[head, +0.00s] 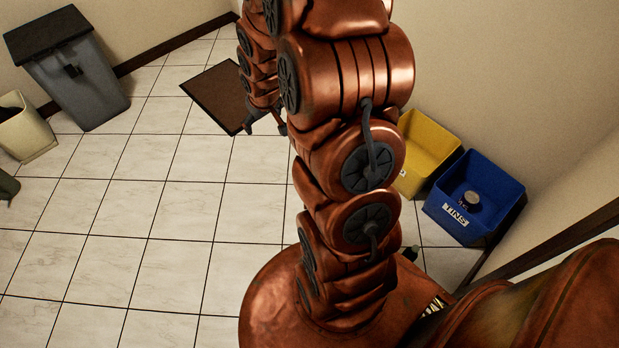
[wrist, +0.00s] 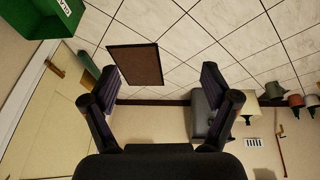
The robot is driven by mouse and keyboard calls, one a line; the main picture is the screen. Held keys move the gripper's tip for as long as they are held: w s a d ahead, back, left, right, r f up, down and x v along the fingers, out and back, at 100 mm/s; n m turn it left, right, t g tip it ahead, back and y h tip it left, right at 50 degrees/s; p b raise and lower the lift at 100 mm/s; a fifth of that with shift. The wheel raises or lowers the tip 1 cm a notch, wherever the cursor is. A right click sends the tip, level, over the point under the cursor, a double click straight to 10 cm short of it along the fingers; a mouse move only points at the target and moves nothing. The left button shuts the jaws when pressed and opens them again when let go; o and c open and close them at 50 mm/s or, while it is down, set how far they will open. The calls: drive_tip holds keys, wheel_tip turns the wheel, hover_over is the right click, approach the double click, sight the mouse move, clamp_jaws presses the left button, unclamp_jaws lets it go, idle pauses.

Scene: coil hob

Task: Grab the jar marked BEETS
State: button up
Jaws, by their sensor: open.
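No jar marked BEETS can be made out in either view. My gripper (head: 265,126) shows in the head view beyond my arm, hanging over the tiled floor near the brown mat. In the wrist view my gripper (wrist: 160,75) has its two dark fingers spread wide apart, with nothing between them but the distant floor and mat. My arm hides part of the floor and wall in the middle of the head view.
A blue bin (head: 449,223) marked TINS holds a small round can (head: 472,199). A yellow bin (head: 429,143) stands beside it. A grey lidded bin (head: 85,88) and a cream bin (head: 27,137) stand left. A brown mat (head: 213,96) lies on open floor. A green box (wrist: 38,22) shows too.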

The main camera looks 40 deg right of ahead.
drive_tip(key=w+d+f+t+b, duration=0.1)
drive_tip(key=w+d+f+b, duration=0.2)
drive_tip(key=f, duration=0.6)
drive_tip(key=w+d+f+m+t+b, duration=0.1)
drive_tip(key=d+f+b, duration=0.4)
drive_tip(key=f, duration=0.4)
drive_tip(key=w+d+f+t+b, duration=0.2)
drive_tip(key=d+f, duration=0.3)
drive_tip(key=f, duration=0.4)
drive_tip(key=s+d+f+m+t+h+b, duration=0.1)
drive_tip(key=s+d+f+b, duration=0.2)
drive_tip(key=f, duration=0.5)
drive_tip(key=s+d+f+m+t+h+b, duration=0.1)
drive_tip(key=s+d+f+b, duration=0.2)
drive_tip(key=f, duration=0.5)
drive_tip(key=s+d+f+m+t+h+b, duration=0.1)
drive_tip(key=d+f+h+b, duration=0.1)
drive_tip(key=f+b, duration=0.5)
drive_tip(key=x, duration=0.4)
drive_tip(key=f+b+x, duration=0.1)
drive_tip(key=x, duration=0.7)
drive_tip(key=shift+s+a+f, duration=0.1)
drive_tip(key=shift+s+f, duration=0.05)
drive_tip(key=shift+s, duration=0.3)
drive_tip(key=shift+w+b, duration=0.3)
drive_tip(key=shift+w, duration=0.05)
drive_tip(key=c, duration=1.4)
